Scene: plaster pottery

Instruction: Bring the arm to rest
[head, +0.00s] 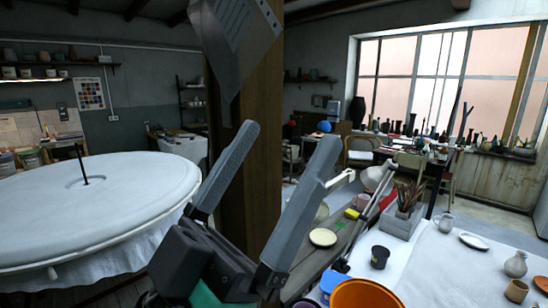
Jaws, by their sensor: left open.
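My left gripper (268,165) fills the lower middle of the head view. Its two long grey fingers point up and stand wide apart, with nothing between them but the brown wooden post behind. It is raised in front of the post, left of the work table. My right gripper is not in view.
A large round white plaster disc (90,215) stands at the left. A brown post (254,95) rises behind my gripper. At the lower right, a white-covered table (440,268) carries an orange bowl (362,294), a dark cup (380,257), a plate (473,241) and small vases (516,265).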

